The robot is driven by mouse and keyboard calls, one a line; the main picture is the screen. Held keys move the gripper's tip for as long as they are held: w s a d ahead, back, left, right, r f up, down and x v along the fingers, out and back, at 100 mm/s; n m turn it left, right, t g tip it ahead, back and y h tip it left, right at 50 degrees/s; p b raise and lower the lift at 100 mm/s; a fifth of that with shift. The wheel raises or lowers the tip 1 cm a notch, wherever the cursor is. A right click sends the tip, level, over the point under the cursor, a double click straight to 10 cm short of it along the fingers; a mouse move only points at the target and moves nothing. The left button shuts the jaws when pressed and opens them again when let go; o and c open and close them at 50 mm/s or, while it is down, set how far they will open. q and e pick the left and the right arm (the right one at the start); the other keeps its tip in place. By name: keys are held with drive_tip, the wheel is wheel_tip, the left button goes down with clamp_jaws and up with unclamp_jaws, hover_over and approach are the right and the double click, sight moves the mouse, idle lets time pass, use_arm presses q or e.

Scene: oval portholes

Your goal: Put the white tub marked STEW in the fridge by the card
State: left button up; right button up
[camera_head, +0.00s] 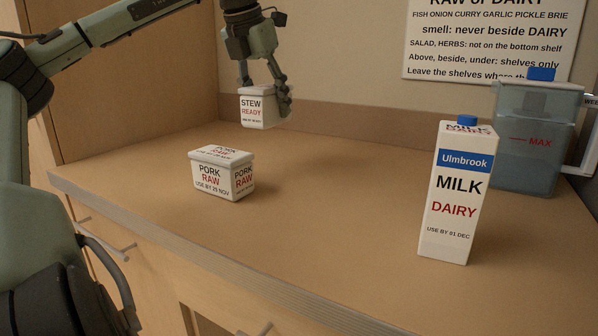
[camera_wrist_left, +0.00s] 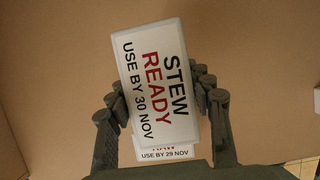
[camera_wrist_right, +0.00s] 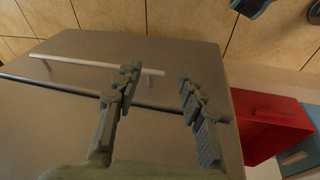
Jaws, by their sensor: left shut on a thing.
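The white tub marked STEW READY (camera_head: 258,112) is held above the far left part of the counter. My left gripper (camera_head: 266,90) is shut on it from above. In the left wrist view the tub's lid (camera_wrist_left: 155,80) reads STEW READY, USE BY 30 NOV, with fingers on both sides. The white card (camera_head: 488,42) is on the back wall; its top and part of its last line are cut off or covered. My right gripper (camera_wrist_right: 157,80) is open and empty, in front of a grey panel (camera_wrist_right: 65,105) with a pale bar handle. I cannot tell if that is the fridge.
A white PORK RAW tub (camera_head: 223,173) stands on the counter (camera_head: 330,215), nearer the front edge. A MILK DAIRY carton (camera_head: 457,195) and a blue-grey jug (camera_head: 538,140) stand to the right. The counter's middle is clear. A red open container (camera_wrist_right: 270,122) shows in the right wrist view.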

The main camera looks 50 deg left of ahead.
use_arm(q)
wheel_tip(320, 180, down, 6)
drive_tip(key=shift+w+a+r+b, duration=0.1)
drive_tip(key=shift+a+r+b, duration=0.05)
drive_tip(key=shift+r+b, duration=0.15)
drive_tip(key=shift+f, duration=0.3)
wheel_tip(320, 180, down, 4)
drive_tip(key=shift+r, duration=0.25)
drive_tip(key=shift+f, duration=0.3)
use_arm(e)
wheel_tip(320, 180, up, 3)
drive_tip(key=shift+s+d+f, duration=0.1)
drive_tip(key=shift+d, duration=0.05)
use_arm(q)
drive_tip(key=shift+f+b, duration=0.1)
drive_tip(key=shift+b, duration=0.25)
use_arm(e)
drive_tip(key=shift+s+f, duration=0.15)
use_arm(q)
drive_tip(key=o, duration=1.5)
use_arm(e)
drive_tip(key=shift+s+r, duration=0.15)
drive_tip(key=shift+r, duration=0.1)
